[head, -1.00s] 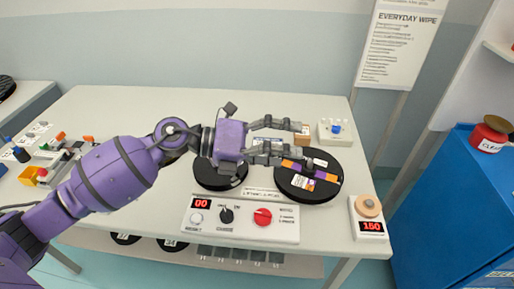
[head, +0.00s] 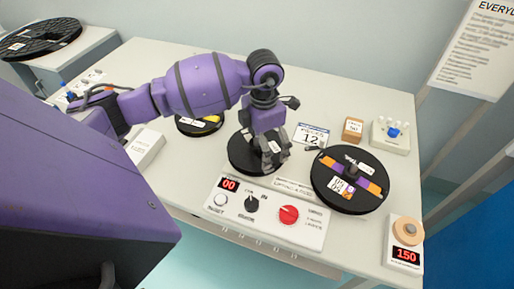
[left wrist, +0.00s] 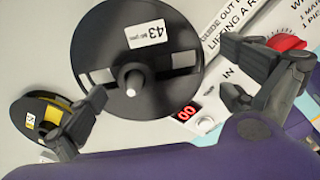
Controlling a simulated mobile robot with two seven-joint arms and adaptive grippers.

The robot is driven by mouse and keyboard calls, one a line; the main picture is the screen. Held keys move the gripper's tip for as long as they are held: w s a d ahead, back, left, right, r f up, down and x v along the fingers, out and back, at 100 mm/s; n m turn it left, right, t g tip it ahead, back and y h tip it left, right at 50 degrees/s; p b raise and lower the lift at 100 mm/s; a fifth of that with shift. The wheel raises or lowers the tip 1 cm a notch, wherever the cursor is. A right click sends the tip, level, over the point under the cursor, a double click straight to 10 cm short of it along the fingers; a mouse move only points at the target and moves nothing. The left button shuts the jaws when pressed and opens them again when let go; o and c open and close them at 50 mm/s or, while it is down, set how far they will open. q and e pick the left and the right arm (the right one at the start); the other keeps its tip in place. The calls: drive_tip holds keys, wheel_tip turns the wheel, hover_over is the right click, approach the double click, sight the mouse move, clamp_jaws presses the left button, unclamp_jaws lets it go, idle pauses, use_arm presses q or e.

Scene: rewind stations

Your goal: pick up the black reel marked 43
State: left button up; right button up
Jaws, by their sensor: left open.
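The black reel marked 43 (head: 243,158) lies flat on the table behind the control box, partly hidden by my left gripper in the head view. In the left wrist view, the reel (left wrist: 125,30) shows its white 43 label and pale centre pin. My left gripper (head: 271,160) points down over the reel, and its fingers are open. I cannot tell the exact height above the reel. My right gripper is not in view.
A black reel with orange and purple stripes (head: 328,190) lies to the right. A smaller reel with yellow (head: 212,127) lies to the left. The control box (head: 262,222) reads 00 in front. A small scale (head: 405,242) reads 150.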

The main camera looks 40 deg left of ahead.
use_arm(q)
drive_tip(key=shift+f, duration=1.5)
drive_tip(key=shift+c, duration=0.4)
drive_tip(key=shift+r, duration=0.15)
drive_tip(key=c, duration=1.3)
